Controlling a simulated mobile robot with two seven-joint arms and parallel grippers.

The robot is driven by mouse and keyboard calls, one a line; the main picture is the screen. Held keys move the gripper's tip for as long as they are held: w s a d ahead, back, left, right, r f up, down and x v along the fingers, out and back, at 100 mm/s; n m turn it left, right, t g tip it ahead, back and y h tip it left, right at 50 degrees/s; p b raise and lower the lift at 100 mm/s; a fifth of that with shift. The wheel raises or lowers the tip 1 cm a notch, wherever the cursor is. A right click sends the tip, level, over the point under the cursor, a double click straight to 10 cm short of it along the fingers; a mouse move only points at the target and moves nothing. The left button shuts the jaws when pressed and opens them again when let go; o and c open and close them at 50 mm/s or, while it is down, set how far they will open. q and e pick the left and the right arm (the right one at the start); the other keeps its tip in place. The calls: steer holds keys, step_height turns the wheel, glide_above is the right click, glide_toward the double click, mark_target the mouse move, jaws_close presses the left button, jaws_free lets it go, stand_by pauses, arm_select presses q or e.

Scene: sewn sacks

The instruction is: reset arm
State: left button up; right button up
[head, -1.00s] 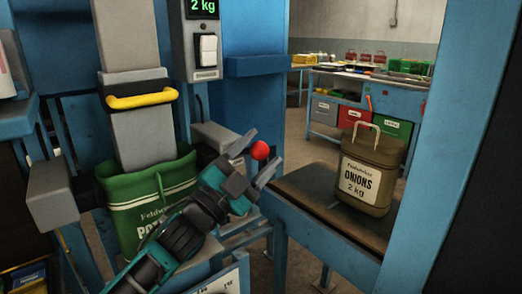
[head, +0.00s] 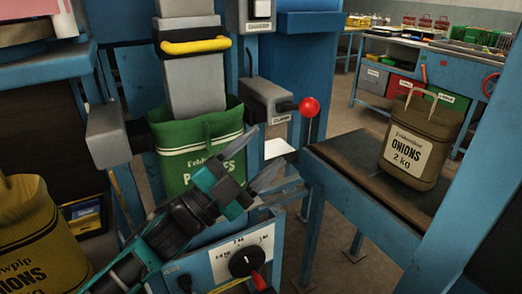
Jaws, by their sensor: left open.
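My left gripper (head: 261,160) is open with nothing between its fingers. It is in front of the green potato sack (head: 186,150), covering part of its lettering. The red ball knob (head: 309,107) sits on a lever from the grey clamp box (head: 266,104), up and right of the gripper and apart from it in the picture. The green sack stands open-topped under the grey spout (head: 192,82). My right gripper is not in view.
A yellow handle (head: 195,45) crosses the spout. A dial panel (head: 225,262) is below the gripper. A brown onion sack (head: 432,118) stands on the dark-topped table (head: 345,160) at right. A yellow onion sack (head: 38,240) is at lower left. Blue posts frame the station.

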arm_select(q)
steer(key=s+a+f+n+t+y+p, duration=0.1)
steer(key=s+a+f+n+y+p, duration=0.1)
steer(key=a+f+n+y, duration=0.35)
steer(key=s+a+f+n+y+p, duration=0.2)
steer(key=f+n+y, duration=0.45)
steer(key=f, duration=0.45)
steer(key=s+a+f+n+g+y+p, duration=0.1)
steer(key=s+a+f+n+g+y, duration=0.2)
steer(key=s+f, duration=0.9)
steer(key=a+f+n+g, duration=0.1)
steer(key=a+n+g, duration=0.1)
steer(key=a+n, duration=0.1)
steer(key=shift+s+y+p, duration=0.3)
steer(key=shift+s+p, duration=0.1)
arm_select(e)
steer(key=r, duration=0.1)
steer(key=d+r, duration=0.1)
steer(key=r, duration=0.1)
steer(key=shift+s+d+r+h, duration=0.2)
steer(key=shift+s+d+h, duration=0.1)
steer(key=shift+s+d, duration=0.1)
